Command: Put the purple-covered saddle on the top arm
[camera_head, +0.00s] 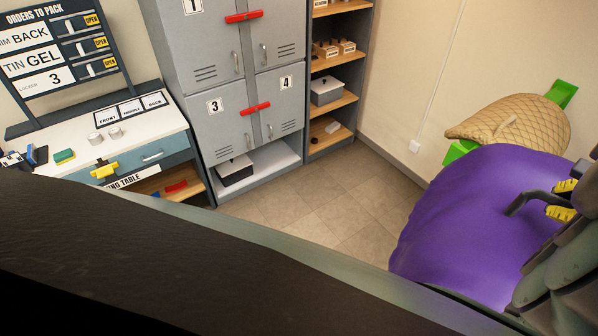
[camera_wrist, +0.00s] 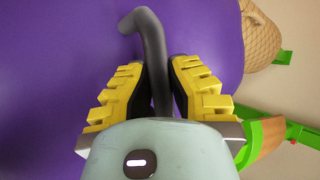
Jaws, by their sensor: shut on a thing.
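The purple-covered saddle (camera_head: 455,215) fills the right of the head view and is large behind my fingers in the wrist view (camera_wrist: 60,70). A dark grey curved handle (camera_wrist: 152,45) stands out from it. My gripper (camera_wrist: 160,80) is shut on this handle, its yellow ribbed fingers on both sides; it also shows at the right edge of the head view (camera_head: 563,200). Behind the saddle, a tan quilted saddle (camera_head: 515,122) sits on a green arm (camera_head: 562,93). Another green bar (camera_wrist: 298,133) shows at right in the wrist view. I cannot tell which is the top arm.
Grey lockers (camera_head: 225,80) and an open shelf (camera_head: 335,75) stand at the back. A packing table (camera_head: 120,135) with small items and an order board (camera_head: 65,50) is at left. Tiled floor (camera_head: 320,200) is clear between them and the saddle. My dark arm hides the foreground.

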